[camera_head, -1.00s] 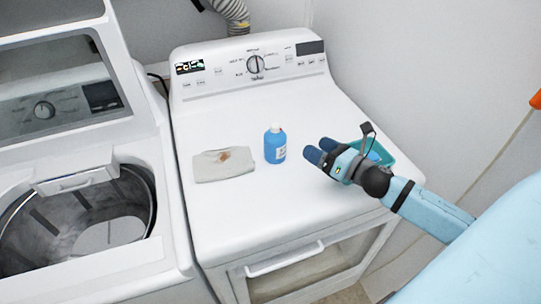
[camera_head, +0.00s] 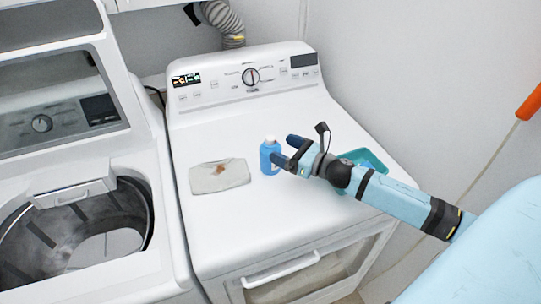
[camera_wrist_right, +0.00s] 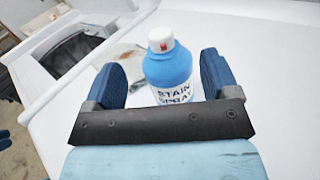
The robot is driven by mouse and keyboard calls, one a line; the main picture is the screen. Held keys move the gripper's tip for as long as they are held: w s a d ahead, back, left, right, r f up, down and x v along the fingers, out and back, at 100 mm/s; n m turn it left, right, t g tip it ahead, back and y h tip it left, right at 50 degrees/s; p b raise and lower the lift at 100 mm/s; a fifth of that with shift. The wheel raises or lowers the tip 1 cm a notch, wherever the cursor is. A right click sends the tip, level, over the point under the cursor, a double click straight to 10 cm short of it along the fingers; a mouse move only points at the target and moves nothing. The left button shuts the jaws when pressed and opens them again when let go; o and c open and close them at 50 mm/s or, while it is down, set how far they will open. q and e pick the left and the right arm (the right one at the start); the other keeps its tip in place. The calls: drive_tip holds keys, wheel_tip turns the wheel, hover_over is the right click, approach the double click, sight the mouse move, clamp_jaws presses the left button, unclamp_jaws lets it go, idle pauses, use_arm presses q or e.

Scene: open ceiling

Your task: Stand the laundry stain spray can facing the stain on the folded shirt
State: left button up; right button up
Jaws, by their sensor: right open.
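The stain spray can (camera_head: 267,156) is blue with a white cap and stands upright on the dryer top. In the right wrist view the can (camera_wrist_right: 170,70) shows its "STAIN SPRAY" label turned towards my wrist. The folded shirt (camera_head: 205,180), pale with a brown stain (camera_head: 219,170), lies flat just left of the can. The shirt (camera_wrist_right: 120,62) also shows behind the can in the wrist view. My right gripper (camera_head: 283,150) is open, with its fingers on either side of the can or just short of it; contact cannot be told. My left gripper is out of view.
A teal tray (camera_head: 372,157) stands right of the can, partly hidden behind my right arm. The open washer (camera_head: 80,215) is at the left. The dryer's control panel (camera_head: 245,80) rises at the back. The dryer top (camera_head: 250,220) is clear in front.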

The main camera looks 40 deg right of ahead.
sight(275, 142)
drive_tip(key=shift+w+r, duration=0.2)
drive_tip(key=shift+w, duration=0.25)
drive_tip(key=p+x, duration=0.1)
drive_tip(key=x, duration=0.2)
drive_tip(key=shift+w+r+p, duration=0.15)
drive_tip(key=shift+w+p, duration=0.05)
drive_tip(key=shift+p, duration=0.15)
drive_tip(key=shift+w+a, duration=0.25)
drive_tip(key=shift+w, duration=0.15)
drive_tip(key=shift+s, duration=0.15)
clamp_jaws()
